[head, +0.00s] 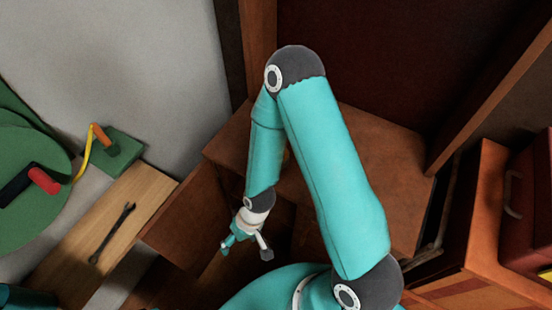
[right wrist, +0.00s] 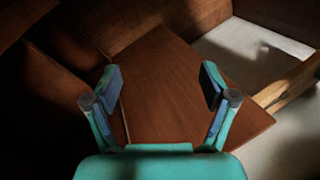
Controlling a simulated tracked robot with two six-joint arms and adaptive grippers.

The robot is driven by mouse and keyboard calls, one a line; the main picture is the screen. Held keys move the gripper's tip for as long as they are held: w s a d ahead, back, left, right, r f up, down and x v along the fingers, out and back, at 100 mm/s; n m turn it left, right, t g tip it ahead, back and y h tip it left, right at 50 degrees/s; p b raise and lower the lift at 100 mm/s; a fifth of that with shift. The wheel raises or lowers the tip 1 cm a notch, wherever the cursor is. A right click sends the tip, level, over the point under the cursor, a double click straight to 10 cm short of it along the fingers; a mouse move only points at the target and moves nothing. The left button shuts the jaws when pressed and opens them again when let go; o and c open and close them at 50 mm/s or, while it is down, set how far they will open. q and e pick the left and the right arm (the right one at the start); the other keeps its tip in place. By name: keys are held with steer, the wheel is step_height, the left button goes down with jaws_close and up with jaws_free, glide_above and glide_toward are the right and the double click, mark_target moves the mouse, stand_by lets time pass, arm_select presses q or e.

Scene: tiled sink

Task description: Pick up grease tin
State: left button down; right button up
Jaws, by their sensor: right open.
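I cannot make out a grease tin in either view. My right gripper (head: 247,246) hangs down in front of the brown wooden cabinet (head: 365,150), over its dark open lower part. In the right wrist view the right gripper (right wrist: 163,86) has its two fingers wide apart with nothing between them. A brown wooden panel (right wrist: 170,75) lies beyond the fingers. The inside of the cabinet is partly hidden by my right arm and by deep shadow. My left gripper does not show.
A wrench (head: 112,232) lies on a light wooden bench (head: 75,245) at the left. A green machine (head: 25,155) stands behind it, by a grey wall (head: 110,60). A red cabinet (head: 530,215) and an orange-brown wooden unit (head: 485,215) stand close on the right.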

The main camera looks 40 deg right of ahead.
steer(key=shift+o, duration=0.7)
steer(key=w+d+r+b, duration=0.2)
steer(key=w+b, duration=0.2)
steer(key=w, duration=0.2)
steer(key=shift+d+r+t, duration=0.15)
steer(key=shift+r+t, duration=0.05)
steer(key=shift+t, duration=0.2)
steer(key=w+d+r+m+t+h+b, duration=0.15)
steer(key=w+d+r+h+b, duration=0.25)
steer(key=d+r+b, duration=0.65)
steer(key=s+d+r+m+h+b, duration=0.1)
steer(key=s+d+r, duration=0.25)
steer(key=r, duration=0.25)
steer(key=s+d+r+m+h+b, duration=0.1)
steer(key=s+d+r, duration=0.2)
steer(key=d+r, duration=0.25)
steer(key=shift+t, duration=0.35)
steer(key=x, duration=0.3)
steer(key=b+x, duration=0.1)
steer(key=x, duration=0.2)
steer(key=b+x, duration=0.1)
steer(key=x, duration=0.3)
steer(key=shift+w+a+f, duration=0.1)
steer(key=shift+w+a, duration=0.15)
steer(key=shift+a, duration=0.1)
steer(key=shift+b+x, duration=0.75)
steer(key=shift+x, duration=1.95)
steer(key=shift+a, duration=0.15)
steer(key=c, duration=1.4)
